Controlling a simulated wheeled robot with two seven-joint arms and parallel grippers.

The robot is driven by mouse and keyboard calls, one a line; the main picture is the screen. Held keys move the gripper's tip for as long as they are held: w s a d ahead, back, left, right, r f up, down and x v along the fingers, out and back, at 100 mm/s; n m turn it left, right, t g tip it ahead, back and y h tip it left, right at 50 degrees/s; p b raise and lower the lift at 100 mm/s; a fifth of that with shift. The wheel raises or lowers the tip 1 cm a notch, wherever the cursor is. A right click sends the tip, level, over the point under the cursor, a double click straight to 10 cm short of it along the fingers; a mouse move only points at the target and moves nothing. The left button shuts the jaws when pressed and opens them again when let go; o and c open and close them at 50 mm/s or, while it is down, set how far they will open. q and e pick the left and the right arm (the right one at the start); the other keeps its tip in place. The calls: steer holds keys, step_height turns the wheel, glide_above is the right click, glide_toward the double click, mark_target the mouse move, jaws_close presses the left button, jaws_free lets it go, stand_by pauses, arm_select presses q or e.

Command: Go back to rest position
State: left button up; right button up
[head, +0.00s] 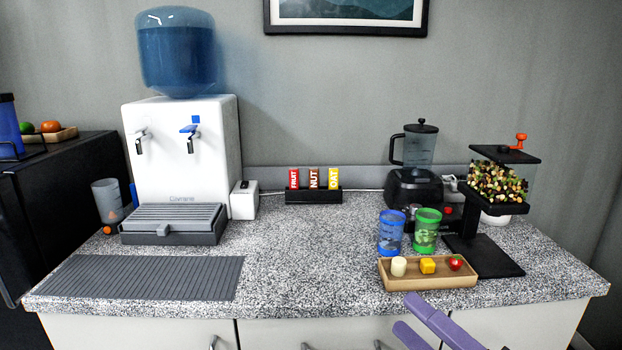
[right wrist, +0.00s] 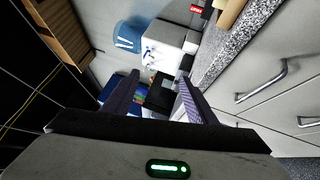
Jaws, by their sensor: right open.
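My right gripper (head: 405,311) shows at the bottom of the head view, its two purple fingers apart and nothing between them. It is in front of the counter's front edge, below the wooden tray (head: 431,284). In the right wrist view, the same open gripper (right wrist: 155,88) has empty space between its fingers, with the counter and the water dispenser (right wrist: 172,45) beyond. My left gripper is in neither view.
The speckled counter (head: 320,270) holds a water dispenser (head: 182,150), a bar rack (head: 314,196), a blender (head: 415,160), a nut dispenser (head: 497,185), a blue cup (head: 390,232) and a green cup (head: 427,231). Cabinet handles (right wrist: 262,80) stick out below. The counter's middle is clear.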

steer(key=s+d+f+m+g+h, duration=0.1)
steer(key=s+d+f+m+h, duration=0.2)
steer(key=f+m, duration=0.5)
steer(key=s+f+m+g+h, duration=0.1)
steer(key=s+f+m+h, duration=0.25)
steer(key=f+m, duration=0.45)
steer(key=s+d+f+m+g+h, duration=0.15)
steer(key=f+m+h, duration=0.3)
steer(key=f, duration=0.65)
steer(key=s+a+f+m+g, duration=0.3)
steer(key=s+f+m, duration=0.1)
steer(key=s+f, duration=0.4)
steer(key=shift+s+a+f+g+y, duration=0.2)
steer(key=shift+s+a+g+y, duration=0.15)
steer(key=shift+s, duration=0.35)
